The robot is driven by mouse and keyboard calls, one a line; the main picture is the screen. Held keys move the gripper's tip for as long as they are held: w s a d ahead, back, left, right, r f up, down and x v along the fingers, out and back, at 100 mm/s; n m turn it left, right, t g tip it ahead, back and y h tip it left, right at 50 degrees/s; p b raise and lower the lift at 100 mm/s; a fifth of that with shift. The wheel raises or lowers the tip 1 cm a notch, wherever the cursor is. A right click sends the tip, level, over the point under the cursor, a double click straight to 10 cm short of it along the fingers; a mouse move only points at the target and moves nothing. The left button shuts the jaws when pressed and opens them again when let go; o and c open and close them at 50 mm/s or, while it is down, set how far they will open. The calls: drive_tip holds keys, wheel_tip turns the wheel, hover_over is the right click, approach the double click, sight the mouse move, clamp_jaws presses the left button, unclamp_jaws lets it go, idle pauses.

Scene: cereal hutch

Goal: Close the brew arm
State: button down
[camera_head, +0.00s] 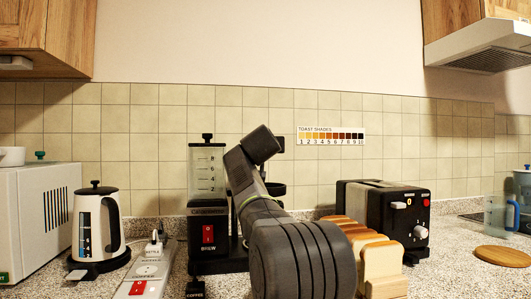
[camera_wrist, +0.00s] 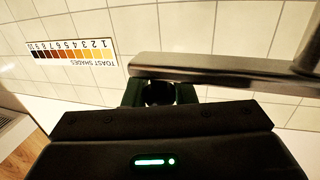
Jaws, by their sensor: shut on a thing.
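The black coffee machine (camera_head: 208,232) stands on the counter behind my arm in the head view, with a clear tank (camera_head: 206,172) and a red switch. In the wrist view, a long metallic bar (camera_wrist: 225,68), which looks like the brew arm, runs to the right toward an upright post (camera_wrist: 307,50). My gripper (camera_wrist: 160,93) is shut on a dark round piece (camera_wrist: 158,92) at the bar's left end, probably its knob. In the head view my arm hides part of the machine, and the grip cannot be made out.
A black toaster (camera_head: 385,210) and bread slices (camera_head: 378,258) stand close on the right. A power strip (camera_head: 150,268) and a white kettle (camera_head: 97,225) are on the left. A toast shade chart (camera_head: 331,135) is on the tiled wall. A wooden board (camera_head: 503,256) lies far right.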

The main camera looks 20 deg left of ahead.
drive_tip(key=shift+s+d+f+m+h+b, duration=0.15)
drive_tip(key=shift+s+m+h+b, duration=0.15)
drive_tip(key=shift+h+b, duration=0.2)
drive_tip(key=shift+s+d+f+m+h+b, duration=0.1)
drive_tip(key=shift+s+d+m+h+b, duration=0.05)
drive_tip(key=shift+m+h+b, duration=0.3)
drive_tip(key=shift+s+d+r+m+t+h+b, duration=0.1)
drive_tip(key=shift+s+d+m+t+h+b, duration=0.1)
drive_tip(key=shift+s+m+h, duration=0.25)
drive_tip(key=shift+s+d+m+t+h+b, duration=0.1)
drive_tip(key=shift+d+m+h+b, duration=0.15)
drive_tip(key=shift+h, duration=0.4)
drive_tip(key=shift+s+d+r+m+t+h+b, duration=0.15)
drive_tip(key=shift+s+m+h, duration=0.2)
drive_tip(key=shift+h, duration=0.2)
drive_tip(key=c, duration=1.2)
unclamp_jaws()
drive_tip(key=shift+w, duration=0.1)
